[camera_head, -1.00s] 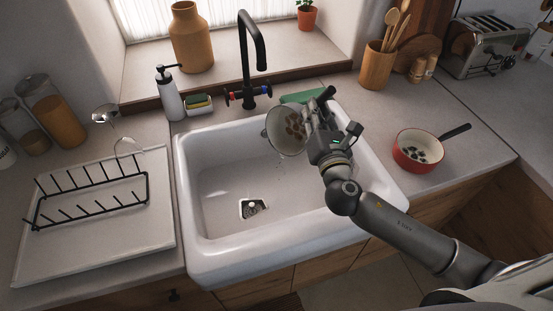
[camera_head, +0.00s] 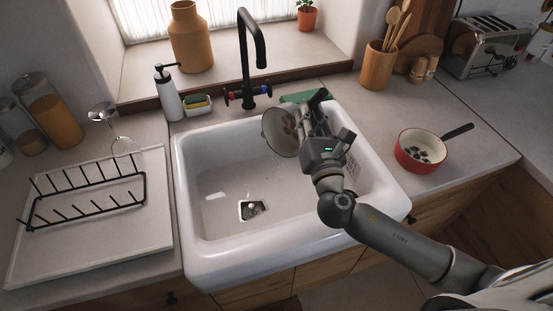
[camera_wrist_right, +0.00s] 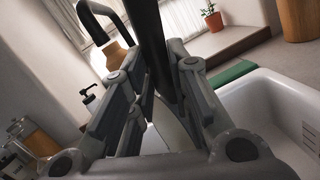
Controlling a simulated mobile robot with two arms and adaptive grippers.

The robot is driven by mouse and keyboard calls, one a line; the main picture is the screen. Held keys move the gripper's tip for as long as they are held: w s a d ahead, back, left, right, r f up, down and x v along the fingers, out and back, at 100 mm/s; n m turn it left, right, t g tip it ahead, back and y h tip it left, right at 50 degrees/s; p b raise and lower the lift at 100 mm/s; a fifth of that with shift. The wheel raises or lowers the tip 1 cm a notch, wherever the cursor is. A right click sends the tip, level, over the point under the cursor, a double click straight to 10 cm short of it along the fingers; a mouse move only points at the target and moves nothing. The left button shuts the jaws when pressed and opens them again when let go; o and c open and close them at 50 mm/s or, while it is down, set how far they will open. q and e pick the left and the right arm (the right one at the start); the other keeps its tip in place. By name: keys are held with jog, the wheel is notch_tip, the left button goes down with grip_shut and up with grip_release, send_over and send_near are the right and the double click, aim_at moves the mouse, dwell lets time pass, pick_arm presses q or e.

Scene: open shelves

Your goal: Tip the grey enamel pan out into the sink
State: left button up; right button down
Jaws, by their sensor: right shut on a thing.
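The grey enamel pan (camera_head: 270,134) is held above the right part of the white sink (camera_head: 215,240). It is tipped steeply on its side, with its open face turned to the left and toward me. Several brownish pieces (camera_head: 290,127) show inside it. My right gripper (camera_head: 313,122) is shut on the pan's dark handle, to the right of the bowl. In the right wrist view the dark handle (camera_wrist_right: 154,45) runs between the fingers, and the bowl is mostly hidden. A small pale spot shows at the drain (camera_head: 252,208). My left gripper is out of view.
A black tap (camera_head: 246,60) stands behind the sink. A soap bottle (camera_head: 167,95) and sponge holder (camera_head: 197,106) are at its back left. A dish rack (camera_head: 90,190) stands left. A red pan (camera_head: 410,160) with dark pieces sits on the right counter. The sink's left part is clear.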

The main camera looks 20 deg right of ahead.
jog(key=shift+s+a+n+t+b, duration=0.35)
jog(key=shift+a+b, duration=0.1)
jog(key=shift+a, duration=0.1)
jog(key=shift+s+a+n+t+b, duration=0.3)
jog(key=shift+a+n+b, duration=0.1)
jog(key=shift+a, duration=0.1)
jog(key=shift+s+a+y+b, duration=0.15)
jog(key=shift+a+y+b, duration=0.15)
jog(key=shift+s+a+n+t, duration=0.15)
jog(key=shift+a+n+t, duration=0.1)
jog(key=shift+n, duration=0.1)
